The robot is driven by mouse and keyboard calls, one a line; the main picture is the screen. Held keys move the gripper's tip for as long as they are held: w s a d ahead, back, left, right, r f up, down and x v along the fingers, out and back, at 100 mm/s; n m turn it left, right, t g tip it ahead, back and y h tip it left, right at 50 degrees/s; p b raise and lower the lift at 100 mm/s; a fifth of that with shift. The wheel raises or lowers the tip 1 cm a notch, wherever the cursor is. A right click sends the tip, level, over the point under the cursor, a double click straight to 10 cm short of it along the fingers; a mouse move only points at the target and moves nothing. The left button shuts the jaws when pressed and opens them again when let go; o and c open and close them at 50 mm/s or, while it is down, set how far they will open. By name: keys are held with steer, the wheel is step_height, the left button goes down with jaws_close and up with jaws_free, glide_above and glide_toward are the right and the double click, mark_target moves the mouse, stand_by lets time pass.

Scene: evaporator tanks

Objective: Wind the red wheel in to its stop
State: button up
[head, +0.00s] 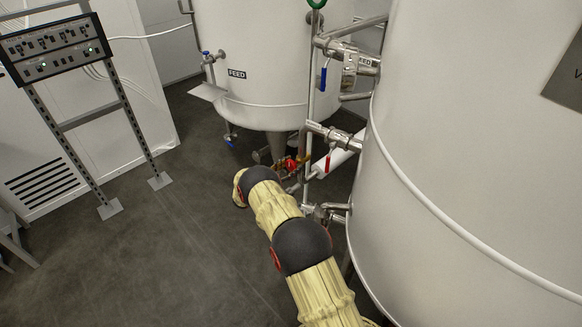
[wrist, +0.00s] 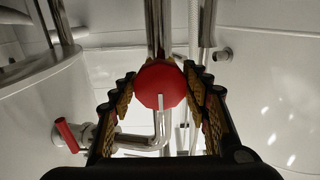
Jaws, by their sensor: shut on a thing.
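The red wheel (wrist: 158,85) is in the middle of the wrist view, a many-sided red disc facing the camera, in front of upright steel pipes. My gripper (wrist: 163,95) has one finger on each side of it and is shut on its rim. In the head view the red wheel (head: 291,164) is a small red patch low by the pipework below the far tank. My arm reaches down to it, and my gripper is mostly hidden behind the arm there.
The FEED tank (head: 260,60) stands behind and a large tank (head: 470,160) fills the right side. A red-handled valve (wrist: 66,135) sits at lower left in the wrist view. A control panel on a stand (head: 58,50) is at left.

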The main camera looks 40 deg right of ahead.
steer(key=shift+c, duration=0.8)
steer(key=shift+n, duration=0.3)
